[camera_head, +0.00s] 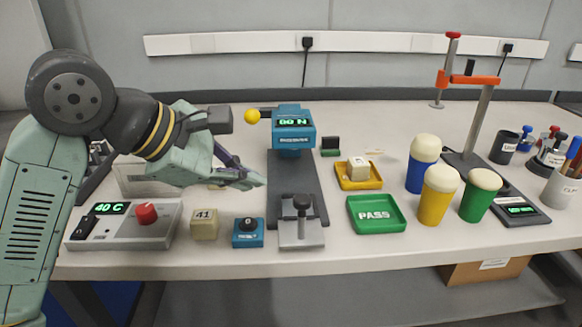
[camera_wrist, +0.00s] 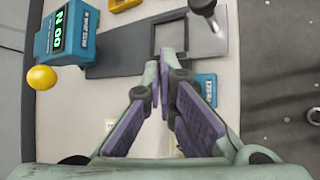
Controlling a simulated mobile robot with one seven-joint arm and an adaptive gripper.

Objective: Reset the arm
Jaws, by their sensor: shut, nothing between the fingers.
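My gripper (camera_head: 258,181) is at the end of my arm, which reaches in from the left over the white bench. It hangs above the bench just left of the teal press (camera_head: 292,128), whose display reads "00 N". In the wrist view my gripper (camera_wrist: 164,66) has its fingers together with nothing between them. The press (camera_wrist: 66,36) and its yellow ball knob (camera_wrist: 41,77) show at the left of that view. The press's dark base lies beyond the fingertips.
On the bench are a heater box (camera_head: 124,226) reading "40 C", a beige block (camera_head: 204,225) marked "41", and a small blue box (camera_head: 248,232). To the right are a green PASS tray (camera_head: 376,228), a yellow tray (camera_head: 372,183), domed cups (camera_head: 438,195) and a stand (camera_head: 483,122).

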